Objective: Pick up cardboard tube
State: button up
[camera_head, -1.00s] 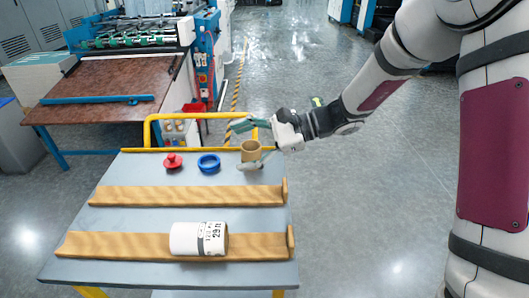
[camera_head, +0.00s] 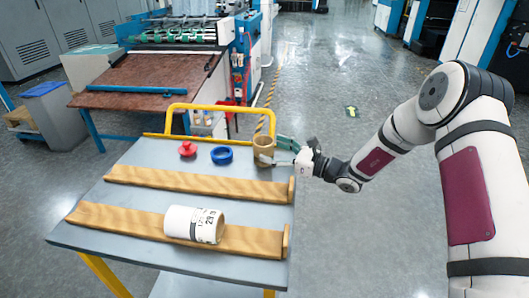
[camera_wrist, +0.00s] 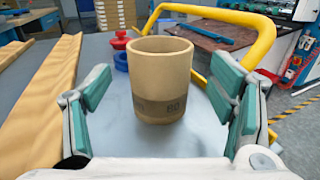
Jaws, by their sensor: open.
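The cardboard tube (camera_head: 263,147) is a short tan cylinder standing upright near the back right corner of the grey cart top. In the wrist view the tube (camera_wrist: 160,82) shows its open top and a darker printed band low on its side. My gripper (camera_head: 276,150) reaches in from the right at the tube's height. In the wrist view my gripper (camera_wrist: 160,95) is open, with one green-padded finger on each side of the tube. Gaps show between both fingers and the tube.
A blue ring (camera_head: 221,155) and a red knobbed piece (camera_head: 187,149) sit left of the tube. A yellow rail (camera_head: 220,106) rises behind it. Wooden strips (camera_head: 195,181) cross the cart top (camera_head: 130,160); a white labelled roll (camera_head: 194,224) lies on the front one.

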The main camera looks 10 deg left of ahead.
aim_at(272, 149)
jog(key=shift+x, duration=1.7)
jog(key=c, duration=1.2)
